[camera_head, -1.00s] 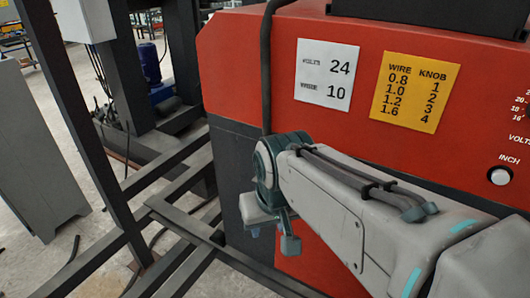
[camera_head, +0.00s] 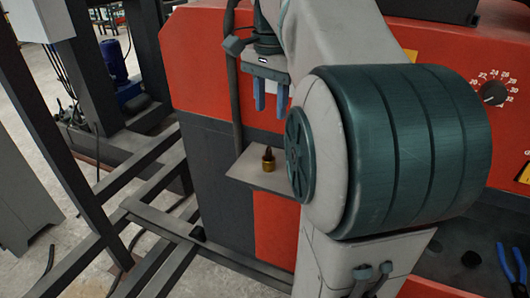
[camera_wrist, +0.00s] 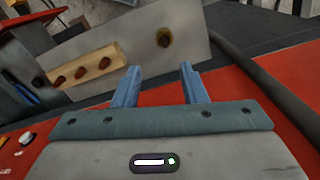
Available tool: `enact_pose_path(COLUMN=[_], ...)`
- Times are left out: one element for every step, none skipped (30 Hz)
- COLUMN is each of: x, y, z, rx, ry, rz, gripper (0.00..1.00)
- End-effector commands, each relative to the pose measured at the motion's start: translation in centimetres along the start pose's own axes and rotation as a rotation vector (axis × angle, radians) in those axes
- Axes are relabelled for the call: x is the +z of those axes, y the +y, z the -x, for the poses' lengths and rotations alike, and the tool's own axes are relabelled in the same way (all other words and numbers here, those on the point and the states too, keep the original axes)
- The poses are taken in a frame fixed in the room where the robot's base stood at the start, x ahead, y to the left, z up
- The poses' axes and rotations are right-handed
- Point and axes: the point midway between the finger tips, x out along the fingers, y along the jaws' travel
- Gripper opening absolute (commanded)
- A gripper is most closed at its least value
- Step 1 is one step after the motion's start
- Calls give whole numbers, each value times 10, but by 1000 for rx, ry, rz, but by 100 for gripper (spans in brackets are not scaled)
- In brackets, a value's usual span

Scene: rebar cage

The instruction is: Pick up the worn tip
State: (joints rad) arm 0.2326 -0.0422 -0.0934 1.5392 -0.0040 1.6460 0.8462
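A small brass-coloured piece with a dark pointed top, apparently the worn tip (camera_head: 268,163), stands upright on a narrow grey shelf (camera_head: 246,171) on the front of the red machine. In the wrist view the tip (camera_wrist: 164,38) shows from above, dark in the centre, on the bare part of the shelf (camera_wrist: 188,57). My gripper (camera_head: 270,104) points down above the shelf, apart from the tip. In the wrist view, my gripper (camera_wrist: 159,69) has its two blue fingers spread with nothing between them; the tip lies beyond the fingertips.
In the wrist view, a wooden block (camera_wrist: 122,57) holding several reddish-brown tips lies on the shelf left of the worn tip. Blue-handled pliers (camera_head: 514,265) lie at the lower right. A dark cable (camera_head: 234,80) hangs beside my gripper. Dark metal frame bars (camera_head: 165,226) stand at left.

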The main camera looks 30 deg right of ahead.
Motion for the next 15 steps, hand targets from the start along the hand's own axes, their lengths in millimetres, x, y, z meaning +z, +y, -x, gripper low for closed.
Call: enact_pose_path(x=[1,1,0,0,0,0,0,0,0,0,0,0,0,0,0], y=[1,1,1,1,1,1,0,0,0,0,0,0,0,0,-1], z=[-10,-16,-24,-30,-35,-42,-46,-51,-55,-58,-61,-63,-64,-66,-68], rx=[2,3,2,3,2,2,2,2,1,1,1,-1,-1,0,1], ry=[-2,-2,-2,-2,-2,-2,-2,-2,-1,-1,0,0,0,0,0], rz=[0,1,1,1,1,1,2,2,2,2,2,2,2,2,3], gripper=[39,39,39,39,39,39,39,39,39,39,39,39,39,39,39])
